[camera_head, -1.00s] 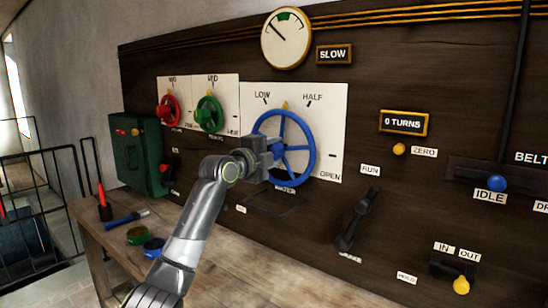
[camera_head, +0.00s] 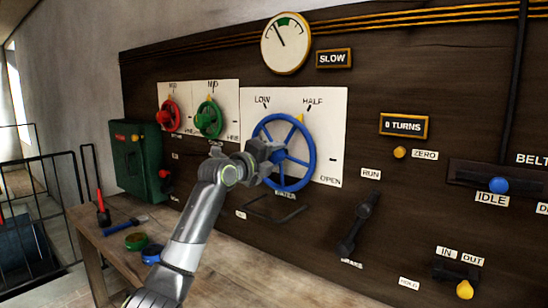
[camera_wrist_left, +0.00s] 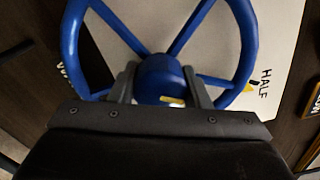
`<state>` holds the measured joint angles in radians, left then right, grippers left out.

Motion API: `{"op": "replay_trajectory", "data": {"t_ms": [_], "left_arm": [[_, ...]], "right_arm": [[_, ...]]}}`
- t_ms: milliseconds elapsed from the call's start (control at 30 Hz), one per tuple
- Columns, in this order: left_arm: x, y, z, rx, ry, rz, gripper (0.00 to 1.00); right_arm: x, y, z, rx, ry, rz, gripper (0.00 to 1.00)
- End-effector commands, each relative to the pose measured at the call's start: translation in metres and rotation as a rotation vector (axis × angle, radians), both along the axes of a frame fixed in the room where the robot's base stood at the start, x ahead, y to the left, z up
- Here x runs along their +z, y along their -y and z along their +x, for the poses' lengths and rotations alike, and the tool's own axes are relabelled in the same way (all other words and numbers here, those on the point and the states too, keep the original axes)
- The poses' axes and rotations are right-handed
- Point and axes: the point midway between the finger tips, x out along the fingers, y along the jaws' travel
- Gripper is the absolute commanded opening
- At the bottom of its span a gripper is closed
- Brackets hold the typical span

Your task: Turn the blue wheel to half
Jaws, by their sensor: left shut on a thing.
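The blue wheel (camera_head: 313,152) is mounted on a white plate with LOW, HALF and OPEN marks. Its yellow pointer (camera_head: 301,118) is at the upper right of the rim, close to the HALF mark (camera_head: 312,102). My left gripper (camera_head: 277,154) is at the wheel's middle and hides part of its left side. In the left wrist view, its two fingers (camera_wrist_left: 160,88) stand on either side of the blue hub (camera_wrist_left: 160,68), shut on it. The yellow pointer beside HALF also shows there (camera_wrist_left: 250,88). My right gripper is in neither view.
A round gauge (camera_head: 285,43) above has its needle near the green band. Red (camera_head: 169,114) and green (camera_head: 208,120) wheels are at the left. A black lever (camera_head: 357,225) stands at the lower right. A wooden bench (camera_head: 195,262) lies below.

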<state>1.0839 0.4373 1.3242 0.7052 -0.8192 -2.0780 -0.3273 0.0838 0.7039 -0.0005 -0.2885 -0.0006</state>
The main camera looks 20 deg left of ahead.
Motion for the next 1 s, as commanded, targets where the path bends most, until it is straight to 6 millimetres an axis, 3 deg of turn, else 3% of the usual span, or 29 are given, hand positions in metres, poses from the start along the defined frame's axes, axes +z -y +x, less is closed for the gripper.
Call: {"op": "replay_trajectory", "data": {"t_ms": [200,233,400,767,1000], "left_arm": [[-0.002,0.000,0.000,-0.002,-0.005,-0.001,0.20],[-0.002,0.000,0.000,-0.002,-0.005,-0.001,0.46],[-0.001,0.000,0.000,-0.001,-0.003,-0.002,0.65],[-0.001,-0.002,-0.004,0.000,-0.001,-0.002,0.65],[-0.003,-0.012,-0.030,0.001,0.000,0.001,0.65]], "right_arm": [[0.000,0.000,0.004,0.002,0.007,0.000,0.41],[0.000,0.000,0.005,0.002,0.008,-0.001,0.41],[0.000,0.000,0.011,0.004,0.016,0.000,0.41],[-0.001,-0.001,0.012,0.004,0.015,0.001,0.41],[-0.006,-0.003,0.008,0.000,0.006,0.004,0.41]]}}
